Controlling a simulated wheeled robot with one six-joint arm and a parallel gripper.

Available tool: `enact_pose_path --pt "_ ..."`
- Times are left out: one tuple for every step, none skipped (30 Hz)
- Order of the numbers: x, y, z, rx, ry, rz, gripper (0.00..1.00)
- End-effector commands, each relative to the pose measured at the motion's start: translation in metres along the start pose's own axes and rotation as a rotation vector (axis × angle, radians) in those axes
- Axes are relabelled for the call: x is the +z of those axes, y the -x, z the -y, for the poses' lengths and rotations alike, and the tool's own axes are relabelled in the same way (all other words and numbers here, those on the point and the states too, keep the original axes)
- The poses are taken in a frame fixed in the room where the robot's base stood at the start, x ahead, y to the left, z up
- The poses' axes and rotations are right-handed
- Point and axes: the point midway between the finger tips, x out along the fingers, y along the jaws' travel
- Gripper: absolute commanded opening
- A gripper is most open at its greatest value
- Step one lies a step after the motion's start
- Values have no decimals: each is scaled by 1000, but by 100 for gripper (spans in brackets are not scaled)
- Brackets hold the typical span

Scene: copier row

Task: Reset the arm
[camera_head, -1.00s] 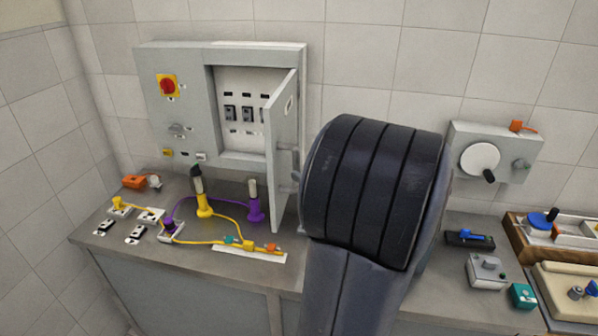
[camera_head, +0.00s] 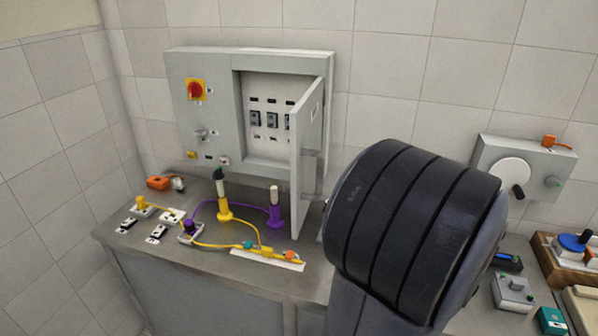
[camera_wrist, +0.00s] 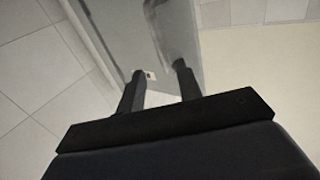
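My arm is the large dark ribbed link in the head view, right of the open cabinet door. My gripper (camera_wrist: 158,72) shows only in the wrist view. Its two dark fingers stand apart, with no object between them. Beyond the fingers is a grey panel with a small pale label, set against tiled wall. My gripper is hidden in the head view.
A grey wall cabinet (camera_head: 217,123) has its door (camera_head: 309,140) swung open beside my arm. Yellow and purple plugs with cables stand on the counter (camera_head: 215,258) below. A grey box with a white dial (camera_head: 513,178) is on the wall at right. Small devices sit on the right counter.

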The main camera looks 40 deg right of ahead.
Motion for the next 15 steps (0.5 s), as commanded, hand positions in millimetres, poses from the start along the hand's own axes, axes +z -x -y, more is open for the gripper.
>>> enact_pose_path --pt "0 -3 0 -2 0 0 33" --pt "-1 -5 0 -2 0 0 33" --pt "-1 -8 0 -3 0 -1 33" --pt "-1 -11 0 -4 0 -1 33" --pt "-1 -14 0 -4 0 -1 33" --pt "-1 -19 1 -5 -1 0 33" --pt "-1 -24 1 -6 -1 0 33" --pt "-1 -28 1 -5 -2 0 33" --pt "-1 -34 1 -6 -2 0 33" --pt "-1 -38 1 -6 -1 0 33" --pt "-1 -42 1 -6 -1 0 33" --pt "-1 -48 1 -6 0 0 33" --pt "-1 -53 2 -7 -1 1 33" --pt "-1 -57 1 -5 -1 1 33" --pt "-1 -63 1 -7 -2 0 33"
